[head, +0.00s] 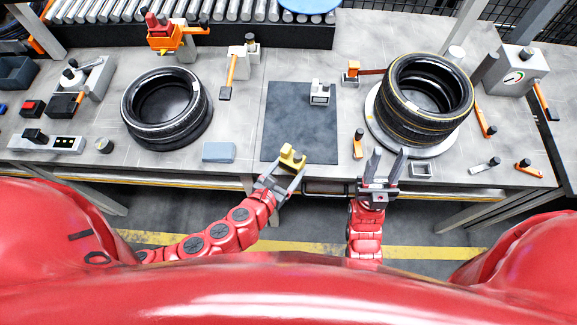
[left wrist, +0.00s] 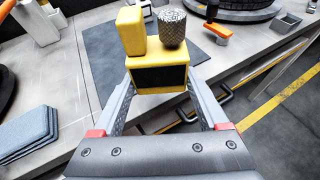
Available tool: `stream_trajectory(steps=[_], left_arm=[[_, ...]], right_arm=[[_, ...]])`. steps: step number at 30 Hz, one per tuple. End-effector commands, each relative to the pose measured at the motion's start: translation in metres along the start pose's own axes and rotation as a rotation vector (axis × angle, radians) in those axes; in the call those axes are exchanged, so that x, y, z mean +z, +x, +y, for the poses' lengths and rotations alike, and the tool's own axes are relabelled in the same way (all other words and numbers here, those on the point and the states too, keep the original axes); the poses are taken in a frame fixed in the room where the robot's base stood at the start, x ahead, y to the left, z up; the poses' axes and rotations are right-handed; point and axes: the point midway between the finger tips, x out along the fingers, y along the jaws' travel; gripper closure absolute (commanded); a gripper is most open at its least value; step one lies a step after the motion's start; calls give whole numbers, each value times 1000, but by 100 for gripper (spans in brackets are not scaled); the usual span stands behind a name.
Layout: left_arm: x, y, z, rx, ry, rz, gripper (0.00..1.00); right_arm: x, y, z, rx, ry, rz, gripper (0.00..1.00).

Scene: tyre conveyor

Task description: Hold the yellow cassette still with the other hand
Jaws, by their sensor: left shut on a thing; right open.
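The yellow cassette (head: 291,157) is held in the air near the front edge of the workbench, at the edge of the dark mat. My left gripper (head: 284,172) is shut on it. In the left wrist view the cassette (left wrist: 160,78) sits between the two fingers, with a dark front panel, a yellow block on top and a knurled grey knob (left wrist: 172,27) beside that block. My right gripper (head: 384,160) is open and empty, fingers pointing up the picture, to the right of the cassette and apart from it, in front of the right tyre.
A dark mat (head: 300,115) bears a small white device (head: 320,92). Tyres lie at left (head: 167,108) and right (head: 425,95), the right one on a round plate (head: 376,128). A handle (head: 328,188) shows on the bench front.

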Motion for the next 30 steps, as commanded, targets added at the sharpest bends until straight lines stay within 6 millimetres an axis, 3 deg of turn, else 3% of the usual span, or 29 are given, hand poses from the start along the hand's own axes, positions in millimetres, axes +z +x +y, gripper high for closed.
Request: stream_trajectory(steps=[13,30], left_arm=[[0,2,1,1,2,0,96],[7,56,28,-2,4,-1,96]], right_arm=[[0,0,0,0,0,0,57],[2,-12,-1,0,0,0,57]])
